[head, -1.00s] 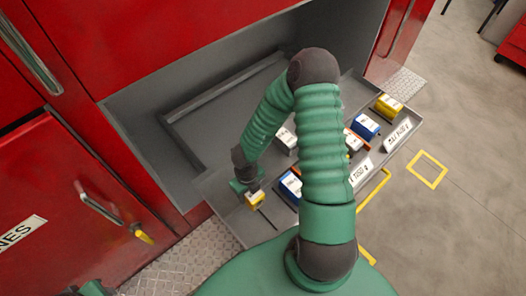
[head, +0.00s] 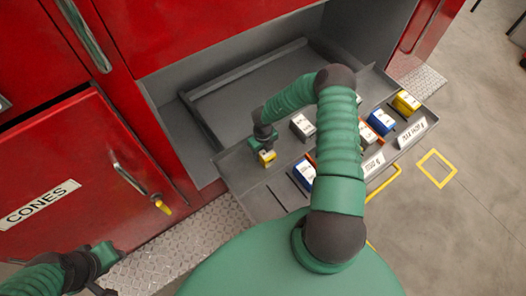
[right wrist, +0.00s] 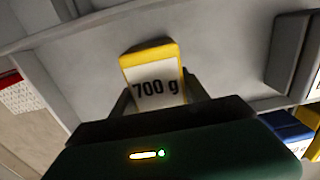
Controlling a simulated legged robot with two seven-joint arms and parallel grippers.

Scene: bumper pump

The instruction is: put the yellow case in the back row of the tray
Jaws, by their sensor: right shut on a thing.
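My right gripper (head: 264,145) is shut on a small yellow case (head: 267,158) above the left part of the grey pull-out tray (head: 240,180), level with the back row. In the right wrist view the case (right wrist: 153,72) shows a white label reading "700 g", between the two dark fingers. I cannot tell whether its base touches the tray. A white-topped case (head: 302,126) stands to its right. Another yellow case (head: 405,102) stands at the tray's right end. My left gripper (head: 105,260) is at the lower left, away from the tray; its jaws are unclear.
White label plates (head: 410,135) line the front edge. A red cabinet door marked CONES (head: 75,180) is at left. A grey recess lies behind the tray.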

